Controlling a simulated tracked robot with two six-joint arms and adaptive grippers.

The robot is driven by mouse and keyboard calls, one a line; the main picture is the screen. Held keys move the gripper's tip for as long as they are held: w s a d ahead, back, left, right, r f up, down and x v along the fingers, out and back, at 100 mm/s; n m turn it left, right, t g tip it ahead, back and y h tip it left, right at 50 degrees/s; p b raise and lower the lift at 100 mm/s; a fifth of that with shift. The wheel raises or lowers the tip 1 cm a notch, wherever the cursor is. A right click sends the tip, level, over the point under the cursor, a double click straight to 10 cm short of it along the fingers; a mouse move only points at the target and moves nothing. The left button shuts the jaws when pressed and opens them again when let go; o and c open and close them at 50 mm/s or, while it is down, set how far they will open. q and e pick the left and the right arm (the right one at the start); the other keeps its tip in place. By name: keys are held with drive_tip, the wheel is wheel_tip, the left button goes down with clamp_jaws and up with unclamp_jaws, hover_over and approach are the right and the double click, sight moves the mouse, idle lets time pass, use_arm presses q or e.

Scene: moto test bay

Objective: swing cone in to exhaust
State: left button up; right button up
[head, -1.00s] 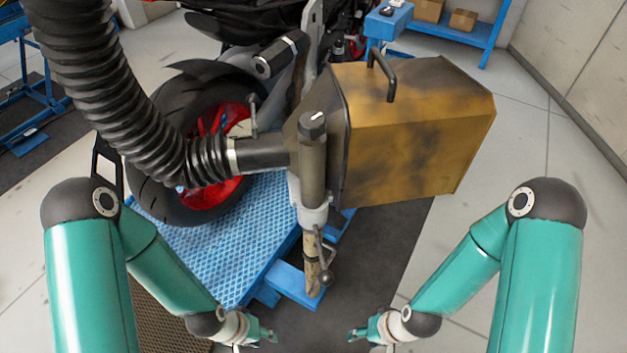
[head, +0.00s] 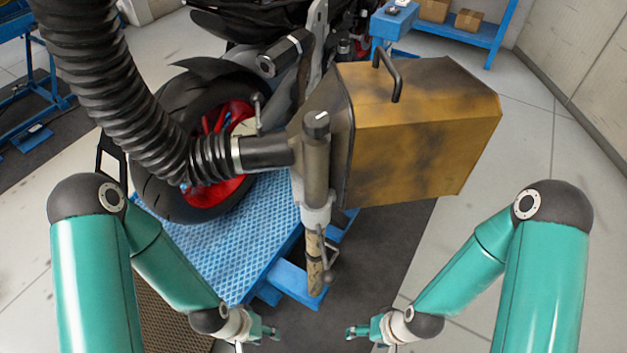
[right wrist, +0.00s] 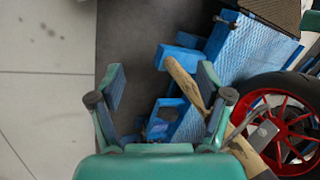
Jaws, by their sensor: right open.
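The cone (head: 425,130) is a scuffed yellow, box-like hood with a dark rim and a black handle (head: 388,75) on top. It sits on an upright post (head: 316,170) and faces right, apart from the exhaust (head: 285,52), a dark cylinder beside the rear wheel. The post's lower end shows in the right wrist view (right wrist: 185,82). My left gripper (head: 268,332) is low in front of the post; its finger opening is too small to tell. My right gripper (head: 354,332) is open and empty, low right of the post; its spread fingers show in the right wrist view (right wrist: 160,90).
A black corrugated hose (head: 110,90) runs from upper left to the cone's pipe. The motorcycle's rear wheel (head: 165,150) stands on a blue lift platform (head: 225,245). A blue bench (head: 450,30) stands at the back. Floor at right is clear.

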drive_tip(key=shift+s, duration=0.1)
drive_tip(key=c, duration=0.4)
drive_tip(key=s+g, duration=0.3)
drive_tip(key=shift+s+a+r+m, duration=0.25)
drive_tip(key=shift+s+a+m, duration=0.05)
drive_tip(key=shift+s+m, duration=0.1)
drive_tip(key=c, duration=0.4)
drive_tip(key=w+d+r+g+h+b, duration=0.1)
drive_tip(key=w+d+r+g+h, duration=0.15)
drive_tip(key=w+r, duration=0.45)
wheel_tip(320, 180, up, 26)
drive_tip(key=n+t+h+b, duration=0.2)
drive_tip(key=n+t+b, duration=0.3)
hover_over(324, 256)
wheel_tip(324, 256, down, 16)
drive_tip(key=shift+f+b, duration=0.15)
drive_tip(key=shift+b, duration=0.15)
